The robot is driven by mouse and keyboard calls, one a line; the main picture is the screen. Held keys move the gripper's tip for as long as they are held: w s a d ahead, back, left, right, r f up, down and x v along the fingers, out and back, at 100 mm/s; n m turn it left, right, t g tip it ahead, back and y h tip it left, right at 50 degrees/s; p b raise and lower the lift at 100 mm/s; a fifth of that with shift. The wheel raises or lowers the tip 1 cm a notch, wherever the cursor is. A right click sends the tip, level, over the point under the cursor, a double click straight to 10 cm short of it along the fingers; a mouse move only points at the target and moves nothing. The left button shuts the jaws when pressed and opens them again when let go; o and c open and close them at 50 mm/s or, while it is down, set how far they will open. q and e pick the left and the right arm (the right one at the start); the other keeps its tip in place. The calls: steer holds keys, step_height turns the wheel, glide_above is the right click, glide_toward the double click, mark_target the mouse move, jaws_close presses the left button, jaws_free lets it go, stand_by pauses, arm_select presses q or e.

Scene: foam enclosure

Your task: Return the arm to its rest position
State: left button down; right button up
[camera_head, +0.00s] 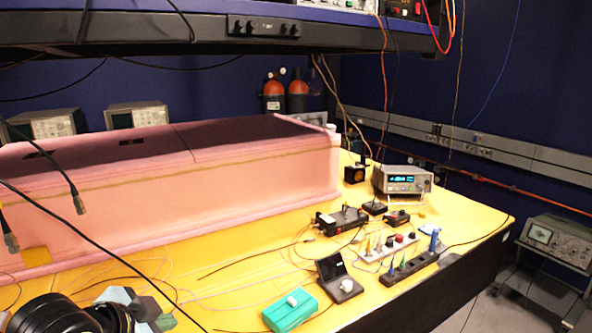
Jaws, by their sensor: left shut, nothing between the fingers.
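My left gripper (112,318) shows in part at the bottom left corner, with black rounded parts of my arm beside it. It is shut, and I see nothing held in it. Its fingertips are hard to make out against dark and grey hexagonal pieces (146,308) close by. My right gripper is not in view.
A long pink foam enclosure (230,180) stands on the yellow table (460,212). A teal box (290,311), a small black open device (338,278) and several cabled boxes lie at centre right. Black cables with metal plugs (78,203) hang at left. An overhead shelf (270,29) spans the top.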

arm_select(q)
steer(key=s+f+n+g+y, duration=0.2)
steer(key=s+f+n+g, duration=0.5)
steer(key=s+f, duration=1.4)
step_height(320, 180, down, 22)
steer(key=s+f, duration=0.1)
steer(key=s, duration=0.1)
steer(key=s+a+f+g+b, duration=0.1)
steer(key=s+a+f, duration=0.2)
steer(key=s+f, duration=1.2)
steer(key=shift+s+f, duration=0.4)
steer(key=shift+s, duration=0.65)
